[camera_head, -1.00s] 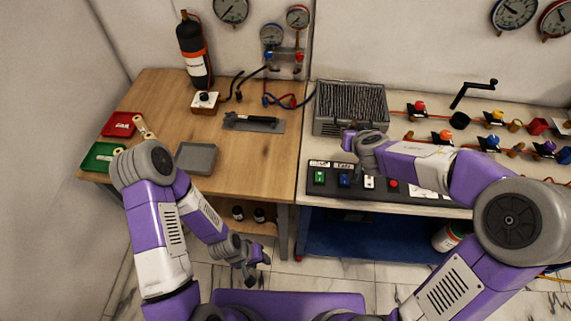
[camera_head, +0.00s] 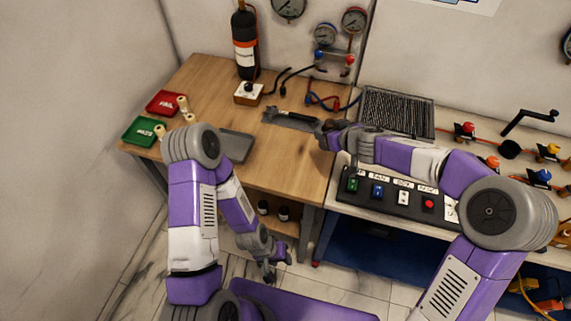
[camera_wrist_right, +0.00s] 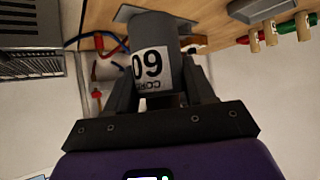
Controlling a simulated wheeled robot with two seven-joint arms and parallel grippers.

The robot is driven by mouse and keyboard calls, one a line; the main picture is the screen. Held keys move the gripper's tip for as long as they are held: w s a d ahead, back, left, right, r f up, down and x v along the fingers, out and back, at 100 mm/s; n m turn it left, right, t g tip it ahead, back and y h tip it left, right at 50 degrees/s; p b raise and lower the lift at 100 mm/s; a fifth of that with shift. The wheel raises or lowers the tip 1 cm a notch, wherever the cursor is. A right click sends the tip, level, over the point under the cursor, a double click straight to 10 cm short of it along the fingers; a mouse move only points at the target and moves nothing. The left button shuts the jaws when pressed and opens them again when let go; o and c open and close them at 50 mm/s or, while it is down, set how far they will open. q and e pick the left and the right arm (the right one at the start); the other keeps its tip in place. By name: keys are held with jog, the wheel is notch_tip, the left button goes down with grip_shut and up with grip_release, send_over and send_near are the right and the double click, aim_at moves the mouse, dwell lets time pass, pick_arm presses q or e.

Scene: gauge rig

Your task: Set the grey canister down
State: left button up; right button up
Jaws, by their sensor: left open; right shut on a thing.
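The grey canister (camera_wrist_right: 172,45) with a white label reading "60" is between the fingers of my right gripper (camera_wrist_right: 165,95) in the right wrist view. In the head view my right gripper (camera_head: 326,138) is over the right part of the wooden table (camera_head: 275,165), near the grey mat with a dark tool (camera_head: 292,118). There the gripper and wrist mostly hide the canister. I cannot tell whether the canister touches the table. My left gripper (camera_head: 273,262) is open and empty, low in front of the table.
A grey tray (camera_head: 236,146), green PASS tray (camera_head: 143,131) and red FAIL tray (camera_head: 164,103) are at the left. A black bottle (camera_head: 245,45) stands at the back. A ribbed grey block (camera_head: 398,112) and button panel (camera_head: 400,198) are on the right bench. Bare wood lies mid-table.

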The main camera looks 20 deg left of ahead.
jog(key=s+a+n+g+y+b, duration=0.1)
jog(key=s+a+n+g+y, duration=0.25)
jog(key=a, duration=0.85)
jog(key=shift+n+h, duration=0.35)
jog(key=shift+n, duration=0.5)
jog(key=f+b, duration=0.2)
jog(key=f, duration=0.1)
jog(key=f+b, duration=0.2)
jog(key=f, duration=0.2)
jog(key=w+f+b, duration=0.1)
jog(key=f+b, duration=0.1)
jog(key=f, duration=0.2)
jog(key=shift+a+b, duration=0.25)
jog(key=shift+b, duration=0.1)
jog(key=shift+r, duration=0.2)
jog(key=shift+f, duration=0.2)
jog(key=o, duration=1.2)
jog(key=shift+r, duration=0.1)
